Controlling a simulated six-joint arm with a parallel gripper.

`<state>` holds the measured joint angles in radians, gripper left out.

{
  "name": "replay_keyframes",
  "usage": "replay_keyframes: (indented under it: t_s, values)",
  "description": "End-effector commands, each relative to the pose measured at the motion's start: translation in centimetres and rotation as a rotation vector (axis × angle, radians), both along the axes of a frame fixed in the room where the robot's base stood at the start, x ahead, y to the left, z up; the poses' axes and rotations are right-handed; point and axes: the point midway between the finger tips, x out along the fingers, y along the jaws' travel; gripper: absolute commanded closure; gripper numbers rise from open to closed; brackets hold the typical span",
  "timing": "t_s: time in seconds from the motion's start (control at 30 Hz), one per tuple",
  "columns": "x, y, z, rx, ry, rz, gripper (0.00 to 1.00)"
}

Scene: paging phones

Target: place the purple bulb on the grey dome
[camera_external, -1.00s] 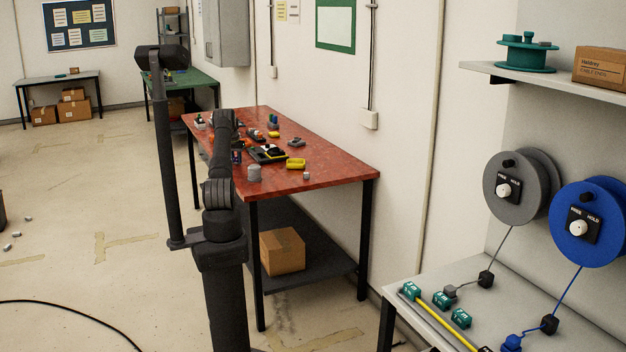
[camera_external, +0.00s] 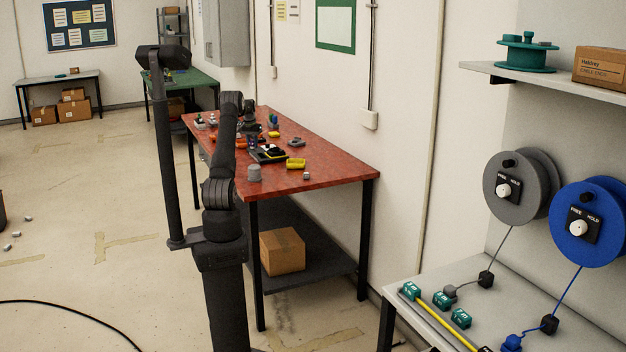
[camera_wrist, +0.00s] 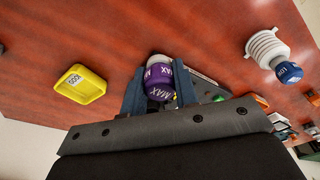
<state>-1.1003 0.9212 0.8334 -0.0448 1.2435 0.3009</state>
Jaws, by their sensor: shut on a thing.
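In the wrist view the purple bulb (camera_wrist: 159,78), marked MAX in white and with a pale grey end, sits between the two fingers of my gripper (camera_wrist: 158,84). The gripper is shut on it. The red table top shows behind it. A grey round-topped piece (camera_external: 254,173), which looks like the grey dome, stands at the near left edge of the table. I cannot make it out surely in the wrist view.
A yellow tray (camera_wrist: 80,84) lies left of the bulb in the wrist view. A white ribbed piece with a blue bulb (camera_wrist: 289,72) is at right. A black-and-yellow device (camera_external: 268,154) and several small parts crowd the table (camera_external: 335,176); its near right is fairly clear.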

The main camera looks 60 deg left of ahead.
Motion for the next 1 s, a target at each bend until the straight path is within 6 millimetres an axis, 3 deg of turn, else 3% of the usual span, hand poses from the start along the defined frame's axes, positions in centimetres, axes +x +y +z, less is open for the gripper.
replay_keyframes:
  t_s: [0.17, 0.5, 0.8, 1.0]
  values:
    - [1.1, -2.9, 1.7, 0.001, -0.001, -0.005, 0.95]
    - [2.4, -13.4, 5.7, 0.002, -0.001, -0.015, 0.95]
    - [1.4, -22.8, 7.6, 0.002, -0.002, -0.023, 0.95]
    - [0.6, -26.5, 7.9, 0.001, -0.002, -0.025, 0.95]
